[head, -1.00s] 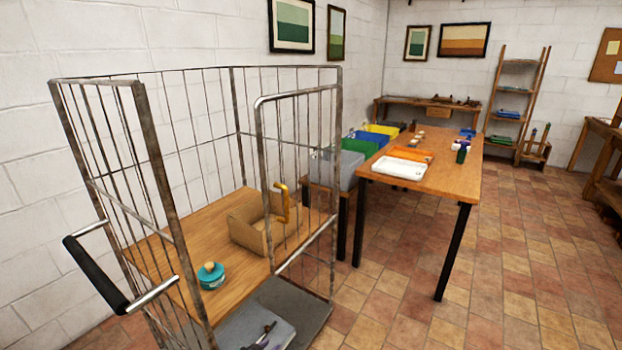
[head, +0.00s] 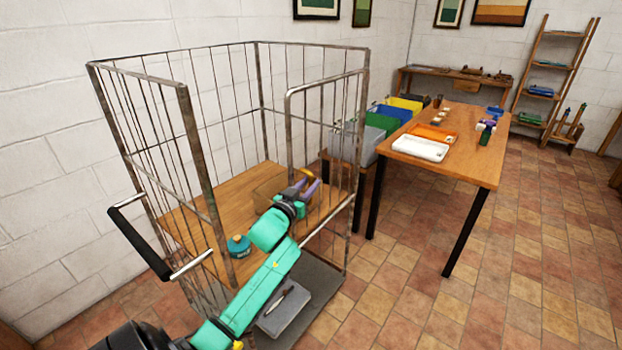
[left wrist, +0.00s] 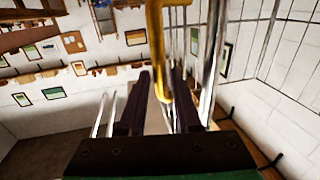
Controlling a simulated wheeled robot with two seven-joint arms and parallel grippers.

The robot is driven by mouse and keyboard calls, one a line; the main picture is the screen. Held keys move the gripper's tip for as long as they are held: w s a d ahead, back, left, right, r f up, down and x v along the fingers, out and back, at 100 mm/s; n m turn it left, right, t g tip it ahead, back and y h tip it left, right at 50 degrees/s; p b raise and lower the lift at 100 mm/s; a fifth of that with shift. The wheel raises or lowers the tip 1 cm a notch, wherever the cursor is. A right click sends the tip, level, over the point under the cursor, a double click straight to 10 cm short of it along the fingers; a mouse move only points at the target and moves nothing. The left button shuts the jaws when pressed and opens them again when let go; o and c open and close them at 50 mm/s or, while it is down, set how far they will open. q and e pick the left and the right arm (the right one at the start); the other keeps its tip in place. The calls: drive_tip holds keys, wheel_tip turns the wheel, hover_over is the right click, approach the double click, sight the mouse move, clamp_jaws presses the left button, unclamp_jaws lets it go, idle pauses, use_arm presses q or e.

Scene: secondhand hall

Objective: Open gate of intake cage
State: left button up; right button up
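The intake cage (head: 188,150) is a grey wire cage with its left and back panels against the white wall. Its gate (head: 287,125) is a round-topped barred frame at the right post; I cannot tell whether it is latched. A yellow handle (head: 304,171) on the gate is mostly hidden behind my left gripper (head: 309,188). In the left wrist view the yellow handle (left wrist: 155,35) hangs down between the dark fingers of my left gripper (left wrist: 161,75). The fingers are apart, with gaps beside the handle. My right gripper is out of view.
Inside the cage are a cardboard box (head: 268,192) and a teal round item (head: 238,246) on a wooden shelf (head: 195,215). A grey case (head: 285,308) lies low at the front. A wooden table (head: 470,165) with trays stands right. Tiled floor between is clear.

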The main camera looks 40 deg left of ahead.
use_arm(q)
drive_tip(key=shift+x, duration=0.75)
drive_tip(key=shift+s, duration=0.1)
clamp_jaws()
idle(0.8)
